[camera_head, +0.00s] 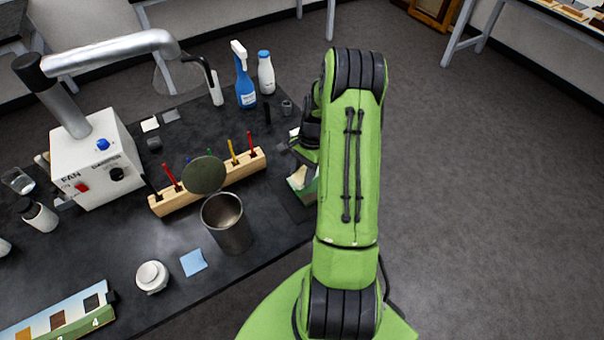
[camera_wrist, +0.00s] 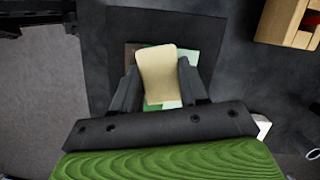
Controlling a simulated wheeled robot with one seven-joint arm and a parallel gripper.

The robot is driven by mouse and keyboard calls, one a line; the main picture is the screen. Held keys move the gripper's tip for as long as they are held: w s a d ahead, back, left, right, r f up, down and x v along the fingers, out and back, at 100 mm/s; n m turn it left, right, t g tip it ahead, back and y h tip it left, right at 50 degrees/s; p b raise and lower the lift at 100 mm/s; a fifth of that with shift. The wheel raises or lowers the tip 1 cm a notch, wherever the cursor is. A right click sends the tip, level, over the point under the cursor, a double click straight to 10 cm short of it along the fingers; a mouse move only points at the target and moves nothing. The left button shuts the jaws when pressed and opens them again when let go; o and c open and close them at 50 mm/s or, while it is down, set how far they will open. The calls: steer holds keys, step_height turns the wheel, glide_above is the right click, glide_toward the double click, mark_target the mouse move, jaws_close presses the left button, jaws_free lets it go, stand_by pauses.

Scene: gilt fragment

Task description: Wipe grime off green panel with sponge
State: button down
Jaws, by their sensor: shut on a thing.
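My gripper (camera_wrist: 157,82) is shut on a cream sponge (camera_wrist: 157,66), with one dark finger on each side of it. The sponge is over the green panel (camera_wrist: 190,54), which lies on a dark mat (camera_wrist: 106,55). The panel shows a darker green-brown part at left and a paler green part at right. The sponge and fingers hide its middle, and I cannot tell whether the sponge touches it. In the head view the sponge (camera_head: 297,178) and part of the panel (camera_head: 309,192) show left of my green arm, which hides the rest.
A wooden rack (camera_head: 210,184) with colored tools stands left of the panel, with a metal cup (camera_head: 228,228) in front. A blue spray bottle (camera_head: 244,84) and a white bottle (camera_head: 265,73) stand at the back. A white fan box (camera_head: 95,165) stands at left.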

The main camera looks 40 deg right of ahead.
steer(key=r+p, duration=0.1)
steer(key=r, duration=0.2)
steer(key=shift+w+a+p, duration=0.1)
steer(key=shift+a+p, duration=0.1)
steer(key=shift+p, duration=0.15)
steer(key=shift+r+p, duration=0.65)
steer(key=shift+r, duration=0.2)
